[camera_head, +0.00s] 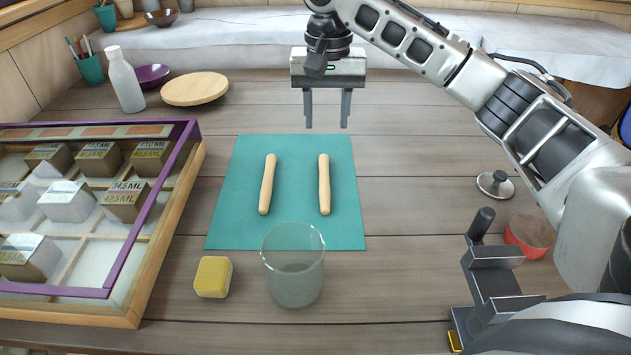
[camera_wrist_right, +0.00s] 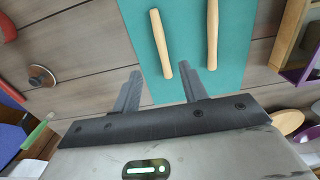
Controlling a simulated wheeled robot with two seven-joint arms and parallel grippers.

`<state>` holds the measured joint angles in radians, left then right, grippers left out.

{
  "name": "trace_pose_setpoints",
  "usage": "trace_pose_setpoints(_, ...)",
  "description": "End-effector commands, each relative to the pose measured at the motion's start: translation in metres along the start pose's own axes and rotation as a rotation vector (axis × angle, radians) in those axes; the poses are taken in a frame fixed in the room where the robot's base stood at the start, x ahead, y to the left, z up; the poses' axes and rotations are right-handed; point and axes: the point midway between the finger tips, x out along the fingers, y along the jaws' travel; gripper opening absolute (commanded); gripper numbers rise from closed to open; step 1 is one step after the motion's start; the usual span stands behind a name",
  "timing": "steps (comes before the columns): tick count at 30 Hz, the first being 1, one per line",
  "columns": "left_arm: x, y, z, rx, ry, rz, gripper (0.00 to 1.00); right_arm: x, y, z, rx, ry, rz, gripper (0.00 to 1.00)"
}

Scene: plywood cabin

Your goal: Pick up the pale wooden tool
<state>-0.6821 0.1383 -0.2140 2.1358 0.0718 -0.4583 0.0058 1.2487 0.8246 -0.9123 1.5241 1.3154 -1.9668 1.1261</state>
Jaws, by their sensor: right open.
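Two pale wooden tools, slim and rounded, lie side by side on a teal mat (camera_head: 340,232): the left one (camera_head: 268,184) and the right one (camera_head: 324,184). My right gripper (camera_head: 326,125) is open and empty, fingers pointing down, above the mat's far edge and apart from both tools. In the right wrist view, the head view's right tool (camera_wrist_right: 161,43) appears at left, with its near end seen between the fingertips (camera_wrist_right: 160,74). The other tool (camera_wrist_right: 212,35) appears farther right, beyond one finger. My left gripper is not in view.
A divided case (camera_head: 130,318) of labelled blocks stands at left. A glass (camera_head: 293,280) and a yellow block (camera_head: 213,277) sit in front of the mat. A round board (camera_head: 194,88) lies at back left. A metal lid (camera_head: 495,184) and red bowl (camera_head: 528,237) are at right.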

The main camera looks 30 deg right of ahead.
Motion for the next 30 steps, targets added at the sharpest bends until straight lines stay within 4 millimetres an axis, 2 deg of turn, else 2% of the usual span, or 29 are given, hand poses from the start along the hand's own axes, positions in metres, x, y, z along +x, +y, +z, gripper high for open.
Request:
trace_pose_setpoints(5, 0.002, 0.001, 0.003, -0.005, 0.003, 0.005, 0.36, 0.026, 0.001, 0.0, 0.0, -0.003, 0.004, 0.43)
trace_pose_setpoints(15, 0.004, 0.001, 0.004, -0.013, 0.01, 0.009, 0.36, 0.094, 0.001, 0.0, 0.0, -0.002, 0.003, 0.43)
trace_pose_setpoints(23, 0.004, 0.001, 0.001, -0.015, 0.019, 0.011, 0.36, 0.114, 0.001, -0.001, 0.0, -0.001, 0.002, 0.43)
trace_pose_setpoints(30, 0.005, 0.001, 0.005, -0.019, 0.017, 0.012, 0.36, 0.149, 0.001, -0.006, 0.0, -0.001, 0.002, 0.43)
